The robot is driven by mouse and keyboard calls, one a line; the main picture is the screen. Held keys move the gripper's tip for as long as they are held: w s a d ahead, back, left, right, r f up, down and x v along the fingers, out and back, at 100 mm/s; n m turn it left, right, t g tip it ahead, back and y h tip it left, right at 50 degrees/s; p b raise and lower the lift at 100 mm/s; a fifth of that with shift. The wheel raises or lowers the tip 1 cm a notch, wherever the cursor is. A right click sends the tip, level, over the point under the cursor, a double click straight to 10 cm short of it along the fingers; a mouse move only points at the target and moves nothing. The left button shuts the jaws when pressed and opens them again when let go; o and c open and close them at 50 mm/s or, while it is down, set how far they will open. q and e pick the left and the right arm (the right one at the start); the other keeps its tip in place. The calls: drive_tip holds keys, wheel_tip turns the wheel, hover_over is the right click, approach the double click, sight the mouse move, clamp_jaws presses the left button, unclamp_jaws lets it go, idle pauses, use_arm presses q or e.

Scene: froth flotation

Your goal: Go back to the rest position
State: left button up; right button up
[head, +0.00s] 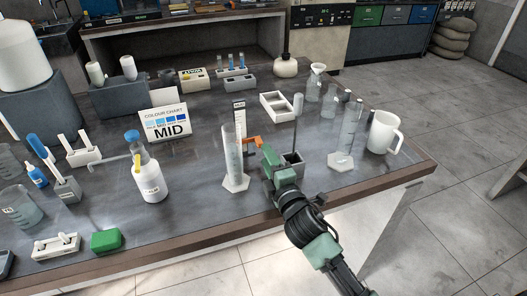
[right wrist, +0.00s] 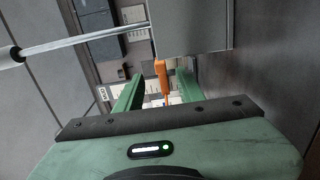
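My right gripper (head: 268,158) is low over the front of the bench, just left of a small grey holder (head: 291,160) with a rod standing in it. In the right wrist view its two green fingers (right wrist: 157,92) are spread apart. An orange piece (head: 252,142) shows just beyond the gripper, beside a clear measuring cylinder (head: 232,155). In the right wrist view the orange piece (right wrist: 162,75) lies between the fingers' lines, and I see no finger clearly touching it. My left gripper is not in view.
A white mug (head: 382,132) and another cylinder (head: 348,135) stand to the right. A white-bodied bottle (head: 149,180), a colour chart (head: 165,122) and a green block (head: 106,241) are to the left. A white tray (head: 277,105) lies behind.

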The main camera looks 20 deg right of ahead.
drive_tip(key=shift+s, duration=0.3)
drive_tip(key=shift+r, duration=0.1)
